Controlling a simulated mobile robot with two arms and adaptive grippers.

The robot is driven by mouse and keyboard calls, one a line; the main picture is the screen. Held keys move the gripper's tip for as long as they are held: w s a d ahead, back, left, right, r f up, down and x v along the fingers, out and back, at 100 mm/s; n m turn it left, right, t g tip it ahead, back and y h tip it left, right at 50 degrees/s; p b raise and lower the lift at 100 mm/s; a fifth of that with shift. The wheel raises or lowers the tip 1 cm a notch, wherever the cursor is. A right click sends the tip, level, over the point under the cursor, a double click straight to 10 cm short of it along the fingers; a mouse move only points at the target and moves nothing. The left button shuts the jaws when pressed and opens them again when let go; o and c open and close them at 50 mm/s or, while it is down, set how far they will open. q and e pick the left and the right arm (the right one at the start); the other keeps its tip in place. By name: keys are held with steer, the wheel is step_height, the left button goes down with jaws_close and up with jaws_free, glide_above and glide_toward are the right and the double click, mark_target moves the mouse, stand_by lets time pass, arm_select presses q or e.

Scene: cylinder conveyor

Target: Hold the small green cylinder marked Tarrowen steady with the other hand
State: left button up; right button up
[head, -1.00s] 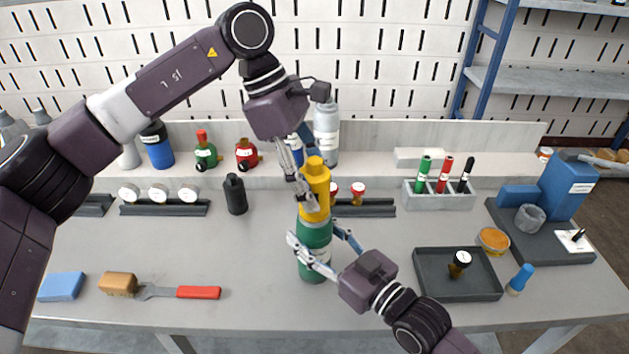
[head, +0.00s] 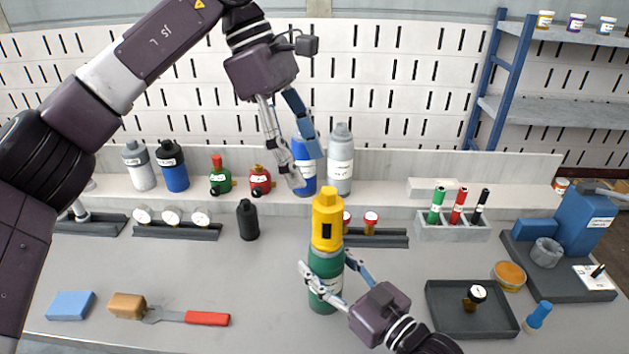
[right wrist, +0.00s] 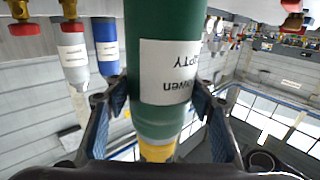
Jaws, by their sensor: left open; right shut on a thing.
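The small green cylinder (head: 325,270) stands upright at the front middle of the bench, with a yellow cap-like top (head: 327,218) on it. My right gripper (head: 327,273) is shut around its green body from the right. In the right wrist view the green cylinder (right wrist: 165,105) sits between the two fingers, its white label upside down and partly turned away; "owen" and "PTY" can be read. My left gripper (head: 303,168) is open and empty above the yellow top, apart from it, in front of a blue bottle (head: 305,183).
A grey tray (head: 445,322) holding a small dark gauge lies to the right. A black bottle (head: 247,220) and gauge racks stand behind on the left.

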arm_select(q)
steer(key=shift+a+r, duration=0.2)
steer(key=shift+r, duration=0.3)
arm_select(e)
steer(key=o, duration=1.4)
